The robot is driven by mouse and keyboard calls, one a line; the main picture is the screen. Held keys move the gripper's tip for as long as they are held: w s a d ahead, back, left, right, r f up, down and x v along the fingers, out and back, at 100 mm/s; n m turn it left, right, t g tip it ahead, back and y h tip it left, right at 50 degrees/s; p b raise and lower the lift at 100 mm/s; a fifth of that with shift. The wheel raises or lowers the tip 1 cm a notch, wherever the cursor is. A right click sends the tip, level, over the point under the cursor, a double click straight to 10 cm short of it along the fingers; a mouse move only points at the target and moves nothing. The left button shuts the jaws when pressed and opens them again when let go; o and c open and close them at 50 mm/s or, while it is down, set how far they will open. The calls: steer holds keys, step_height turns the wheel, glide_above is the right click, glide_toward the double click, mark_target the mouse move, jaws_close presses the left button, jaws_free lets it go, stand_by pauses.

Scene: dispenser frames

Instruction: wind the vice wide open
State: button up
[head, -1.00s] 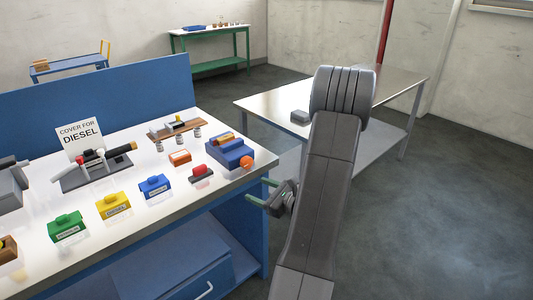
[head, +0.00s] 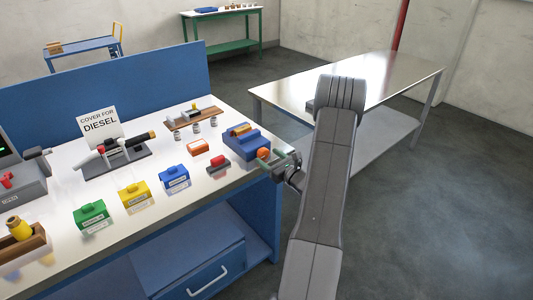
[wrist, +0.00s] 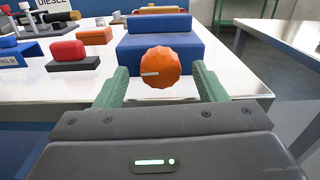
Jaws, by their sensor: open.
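The vice (head: 244,141) is a blue block at the right end of the white bench top, with a yellow-orange piece (head: 240,129) on top. Its orange ribbed knob (wrist: 160,67) with a white mark faces me. In the head view the knob (head: 264,154) is at the bench's right edge. My gripper (head: 270,157) is open, its green fingers pointing at the vice. In the wrist view the fingers (wrist: 160,84) stand on either side of the knob with gaps showing. I cannot tell how far they reach along it.
A red-handled block (head: 218,163), an orange block (head: 198,147) and blue, yellow and green covers (head: 138,196) lie left of the vice. A wooden rack (head: 193,118) stands behind. A steel table (head: 380,80) is at the right; open floor lies in front.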

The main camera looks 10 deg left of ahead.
steer(key=shift+x, duration=1.1)
